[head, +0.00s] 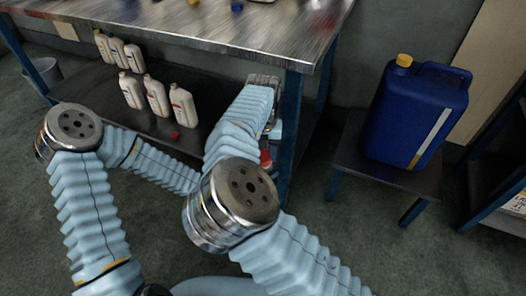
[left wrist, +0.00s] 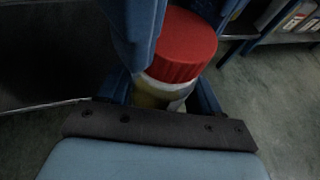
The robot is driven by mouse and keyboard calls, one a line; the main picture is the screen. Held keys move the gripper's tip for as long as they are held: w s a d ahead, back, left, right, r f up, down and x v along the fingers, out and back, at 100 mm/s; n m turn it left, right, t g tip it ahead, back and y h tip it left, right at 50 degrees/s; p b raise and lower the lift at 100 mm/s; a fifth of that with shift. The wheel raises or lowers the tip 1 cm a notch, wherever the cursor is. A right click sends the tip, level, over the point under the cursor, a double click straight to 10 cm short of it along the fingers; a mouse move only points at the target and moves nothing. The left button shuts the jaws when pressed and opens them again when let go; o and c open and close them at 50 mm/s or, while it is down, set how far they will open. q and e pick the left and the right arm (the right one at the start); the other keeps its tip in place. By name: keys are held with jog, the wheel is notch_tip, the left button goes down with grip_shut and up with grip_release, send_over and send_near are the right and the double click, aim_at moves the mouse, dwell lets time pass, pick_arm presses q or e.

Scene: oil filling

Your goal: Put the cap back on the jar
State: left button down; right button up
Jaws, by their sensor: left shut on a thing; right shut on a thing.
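The jar (left wrist: 166,92) shows in the left wrist view, pale and yellowish below a wide red cap (left wrist: 185,45). My left gripper (left wrist: 165,98) is shut around the jar body, one blue finger on each side. The cap sits at the jar's mouth; I cannot tell whether it is fully seated. A blue part at the cap's left side looks like a finger of my right gripper (head: 268,145), shut on the cap. In the head view a bit of red cap (head: 265,158) shows beside my right arm, which hides the jar and most of both grippers.
A metal table (head: 250,30) with blue legs stands ahead. Several white bottles (head: 157,95) and a small red object (head: 176,134) are on its lower shelf. A blue canister (head: 415,115) with a yellow cap stands on a stool (head: 350,160) at right.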

jog(key=o, duration=1)
jog(key=shift+r, duration=0.15)
jog(key=shift+r, duration=2.15)
jog(key=shift+c, duration=0.5)
